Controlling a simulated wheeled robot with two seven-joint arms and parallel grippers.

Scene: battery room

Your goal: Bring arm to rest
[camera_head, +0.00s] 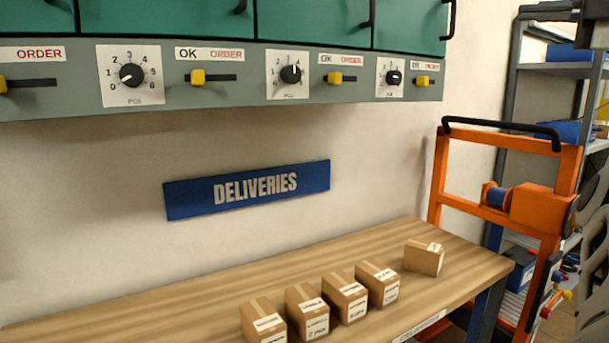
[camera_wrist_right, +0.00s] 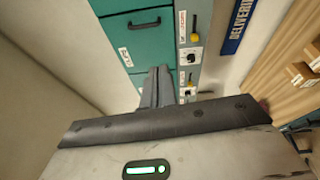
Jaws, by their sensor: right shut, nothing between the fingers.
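My right gripper (camera_wrist_right: 160,78) shows in the right wrist view with its two dark fingers together and nothing between them. It is clear of the boxes, with a green cabinet (camera_wrist_right: 138,30) and its grey control strip (camera_wrist_right: 188,30) behind the fingers. In the head view, grey and dark parts of my right arm show only at the right edge, cut off by the frame. My left gripper is in neither view.
Several small cardboard boxes (camera_head: 344,297) stand on a wooden table (camera_head: 200,310) below the blue DELIVERIES sign (camera_head: 247,190). One box (camera_head: 424,257) stands apart, farther right. An orange frame (camera_head: 532,210) with a black handle stands beyond the table's right end, before shelving (camera_head: 560,69).

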